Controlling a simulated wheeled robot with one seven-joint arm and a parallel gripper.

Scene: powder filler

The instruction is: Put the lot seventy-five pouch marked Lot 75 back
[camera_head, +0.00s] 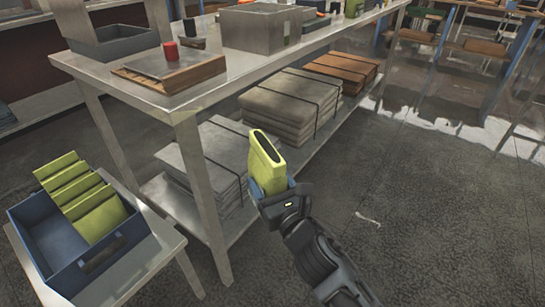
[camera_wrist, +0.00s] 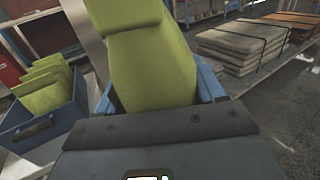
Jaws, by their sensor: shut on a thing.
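My gripper (camera_head: 269,187) is shut on a yellow-green pouch (camera_head: 265,158) and holds it upright in the air, in front of the long metal table. In the wrist view the held pouch (camera_wrist: 153,60) stands between the two blue fingers. No lot marking on it is readable. A blue bin (camera_head: 50,272) at the lower left holds several similar yellow-green pouches (camera_head: 82,196), leaning in a row, with free space in its front left part. The bin also shows at the left of the wrist view (camera_wrist: 45,131), apart from my gripper.
The bin stands on a small pale table (camera_head: 150,270). The long metal table (camera_head: 215,85) carries a grey tray (camera_head: 115,42), a wooden board (camera_head: 170,74) with a red object, and a grey box (camera_head: 262,27). Its lower shelf holds strapped stacks (camera_head: 292,105).

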